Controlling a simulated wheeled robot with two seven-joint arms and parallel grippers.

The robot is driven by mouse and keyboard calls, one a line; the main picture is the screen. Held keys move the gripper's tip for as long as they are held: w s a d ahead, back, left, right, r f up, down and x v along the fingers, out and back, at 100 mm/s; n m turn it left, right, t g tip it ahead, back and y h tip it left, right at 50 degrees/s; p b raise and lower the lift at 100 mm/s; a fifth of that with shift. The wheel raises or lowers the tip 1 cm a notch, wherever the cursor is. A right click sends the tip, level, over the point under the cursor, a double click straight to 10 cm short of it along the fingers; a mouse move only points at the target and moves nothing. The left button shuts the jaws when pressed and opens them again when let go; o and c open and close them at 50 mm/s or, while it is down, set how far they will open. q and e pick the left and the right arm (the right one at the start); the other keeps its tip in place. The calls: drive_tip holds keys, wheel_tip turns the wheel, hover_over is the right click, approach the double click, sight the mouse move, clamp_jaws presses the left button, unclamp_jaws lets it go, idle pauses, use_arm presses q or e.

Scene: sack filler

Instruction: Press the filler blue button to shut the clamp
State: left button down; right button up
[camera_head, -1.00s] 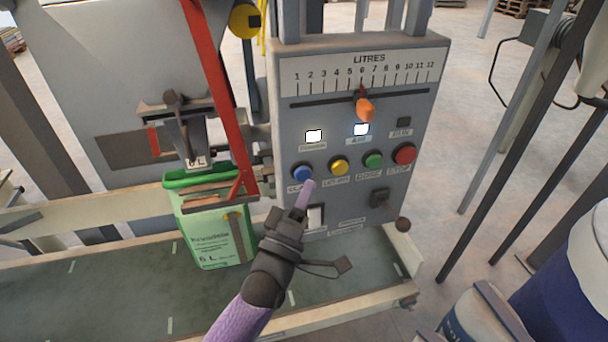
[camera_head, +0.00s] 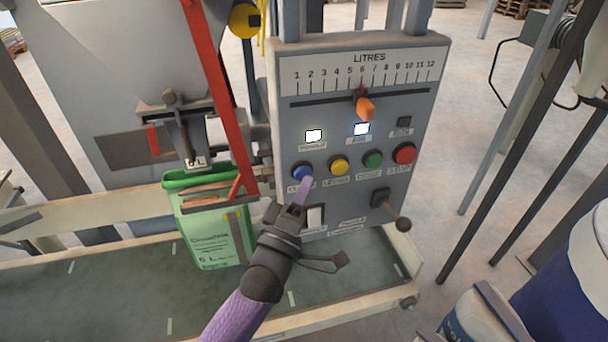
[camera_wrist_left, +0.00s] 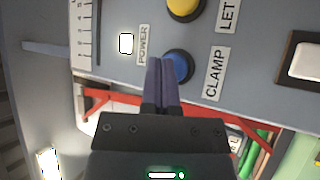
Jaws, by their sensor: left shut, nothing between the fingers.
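The blue button (camera_head: 302,171) is at the left end of the button row on the grey control panel (camera_head: 432,100). My left gripper (camera_head: 304,187) is shut and empty, its purple fingertips just below the blue button in the head view. In the left wrist view the fingertips (camera_wrist_left: 161,65) overlap the left edge of the blue button (camera_wrist_left: 179,66), beside the CLAMP label (camera_wrist_left: 214,73). I cannot tell whether they touch it. My right gripper is not in view.
Yellow (camera_head: 339,166), green (camera_head: 373,159) and red (camera_head: 404,153) buttons continue the row. A white rocker switch (camera_head: 315,216) and a black-knobbed lever (camera_head: 402,223) are lower on the panel. A red bar (camera_head: 217,90) slants down at the left.

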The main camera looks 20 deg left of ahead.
use_arm(q)
drive_tip(key=shift+w+a, duration=0.25)
drive_tip(key=shift+w, duration=0.15)
idle(0.4)
drive_tip(key=shift+s+d+p, duration=0.3)
drive_tip(key=shift+s+d, duration=0.25)
drive_tip(key=shift+s, duration=0.25)
drive_tip(key=s+d+p, duration=0.2)
drive_tip(key=s+d, duration=0.1)
drive_tip(key=s, duration=0.2)
drive_tip(key=shift+d, duration=0.2)
idle(0.4)
